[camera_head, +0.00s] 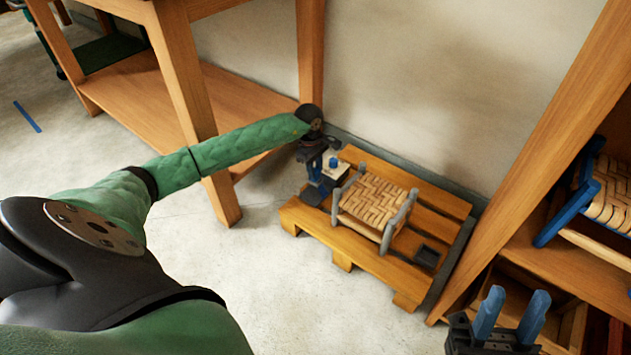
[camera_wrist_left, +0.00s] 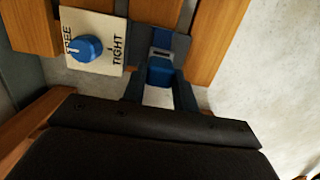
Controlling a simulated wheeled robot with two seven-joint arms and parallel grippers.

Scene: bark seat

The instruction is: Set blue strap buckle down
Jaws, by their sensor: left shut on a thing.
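The blue strap buckle (camera_wrist_left: 160,70) is between the fingers of my left gripper (camera_wrist_left: 159,92) in the left wrist view, against a dark grey-blue patch at the pallet's edge. I cannot tell whether it touches that patch. In the head view my left gripper (camera_head: 318,178) is low at the left end of the wooden pallet (camera_head: 352,247), beside the woven seat (camera_head: 374,196); the buckle is mostly hidden there. My right gripper (camera_head: 508,318) is at the bottom right, its two blue fingers apart with nothing between them.
A pale plate marked FREE and TIGHT carries a blue knob (camera_wrist_left: 90,48), close to the left gripper. A dark square holder (camera_head: 426,257) sits at the pallet's right. A wooden bench (camera_head: 180,90) stands left; a shelf with a blue-framed woven seat (camera_head: 610,195) stands right. The floor in front is clear.

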